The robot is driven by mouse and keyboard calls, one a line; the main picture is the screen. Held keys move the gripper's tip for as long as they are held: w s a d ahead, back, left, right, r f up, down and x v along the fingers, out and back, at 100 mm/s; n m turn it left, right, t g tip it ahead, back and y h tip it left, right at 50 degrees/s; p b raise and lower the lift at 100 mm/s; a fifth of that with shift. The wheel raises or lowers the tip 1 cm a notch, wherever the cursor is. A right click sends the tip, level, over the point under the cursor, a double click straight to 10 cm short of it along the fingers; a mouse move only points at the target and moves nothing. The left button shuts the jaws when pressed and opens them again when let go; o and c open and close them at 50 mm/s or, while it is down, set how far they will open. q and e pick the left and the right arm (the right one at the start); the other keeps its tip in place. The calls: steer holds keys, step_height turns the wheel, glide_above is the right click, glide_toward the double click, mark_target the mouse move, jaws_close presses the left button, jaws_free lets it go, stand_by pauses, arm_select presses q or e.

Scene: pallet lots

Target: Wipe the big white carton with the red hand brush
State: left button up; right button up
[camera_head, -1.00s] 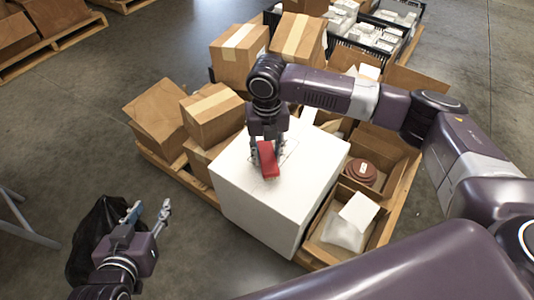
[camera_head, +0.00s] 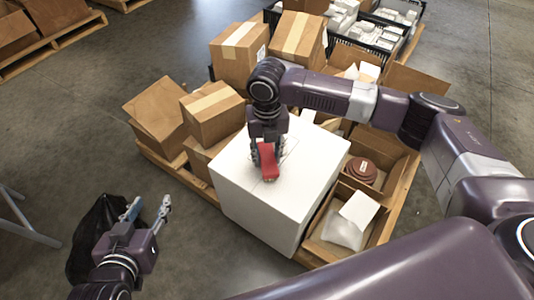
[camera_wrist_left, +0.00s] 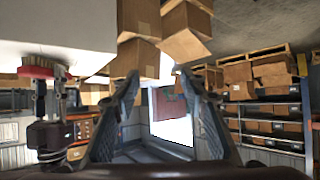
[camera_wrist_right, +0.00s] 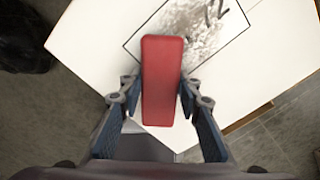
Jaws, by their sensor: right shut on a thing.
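The big white carton (camera_head: 262,205) stands on the pallet in the middle of the head view. Its top also shows in the right wrist view (camera_wrist_right: 100,38), with a black outlined label and a grey smudge (camera_wrist_right: 192,30) on it. My right gripper (camera_head: 268,158) is shut on the red hand brush (camera_head: 267,162), low over the carton's top. The brush (camera_wrist_right: 162,82) hides part of the smudge; the left wrist view shows its pale bristles at the carton's surface (camera_wrist_left: 37,70). My left gripper (camera_head: 150,208) is open and empty, left of the carton.
Brown cartons (camera_head: 212,113) are stacked left of and behind the white carton. An open box with a reddish-brown round thing (camera_head: 362,168) and another with a white packet (camera_head: 345,232) stand to its right. A black bag (camera_head: 95,232) lies on the floor near my left gripper.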

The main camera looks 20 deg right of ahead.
steer(key=shift+f, duration=0.4)
